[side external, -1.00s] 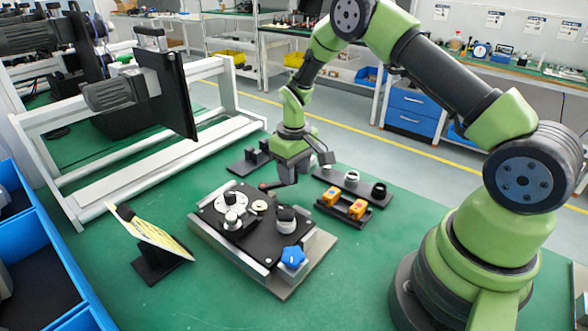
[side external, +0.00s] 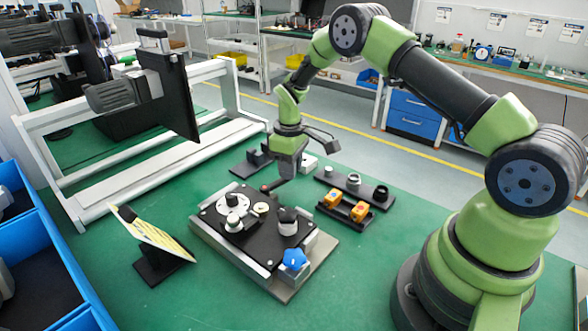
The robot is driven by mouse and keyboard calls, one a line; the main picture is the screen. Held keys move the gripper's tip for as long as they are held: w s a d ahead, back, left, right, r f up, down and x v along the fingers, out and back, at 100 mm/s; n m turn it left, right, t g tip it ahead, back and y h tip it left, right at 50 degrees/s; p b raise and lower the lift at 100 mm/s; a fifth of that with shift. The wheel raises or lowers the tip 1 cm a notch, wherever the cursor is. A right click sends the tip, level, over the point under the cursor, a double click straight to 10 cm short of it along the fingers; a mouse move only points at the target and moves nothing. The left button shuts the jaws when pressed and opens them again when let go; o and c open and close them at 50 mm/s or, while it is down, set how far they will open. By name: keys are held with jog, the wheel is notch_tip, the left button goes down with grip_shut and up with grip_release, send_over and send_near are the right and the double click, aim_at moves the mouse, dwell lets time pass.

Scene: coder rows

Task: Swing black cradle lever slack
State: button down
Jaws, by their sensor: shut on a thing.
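The cradle (side external: 250,246) is a black plate on a metal base on the green bench, with white round parts, a black-topped knob (side external: 288,222) and a blue knob (side external: 294,259). A black lever (side external: 270,187) with a reddish end shows at its far edge. My gripper (side external: 287,178) points down there and is shut on the lever. The fingers hide most of the grip and the lever's pivot.
A dark rack (side external: 350,186) with round parts and a holder with orange blocks (side external: 359,211) stand close on the right. A tilted yellow card stand (side external: 155,237) is at left. Blue bins (side external: 66,266) line the left edge. The front bench is clear.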

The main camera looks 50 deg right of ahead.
jog(key=w+n, duration=0.2)
jog(key=shift+d+n, duration=0.1)
jog(key=shift+n, duration=0.3)
jog(key=w+n, duration=0.2)
jog(key=n, duration=0.1)
jog(key=shift+w+a+n, duration=0.1)
jog(key=shift+a+n, duration=0.15)
jog(key=shift+n, duration=0.05)
jog(key=shift+w+a+n, duration=0.4)
jog(key=shift+w+n, duration=0.3)
jog(key=shift+n, duration=0.5)
jog(key=shift+w+a+n, duration=0.3)
jog(key=shift+w+n, duration=0.05)
jog(key=shift+n, duration=0.4)
jog(key=shift+w+a+n, duration=0.3)
jog(key=shift+n, duration=0.45)
jog(key=shift+a+r, duration=0.1)
jog(key=c, duration=0.9)
grip_release()
jog(key=shift+c, duration=0.2)
notch_tip(320, 180, up, 10)
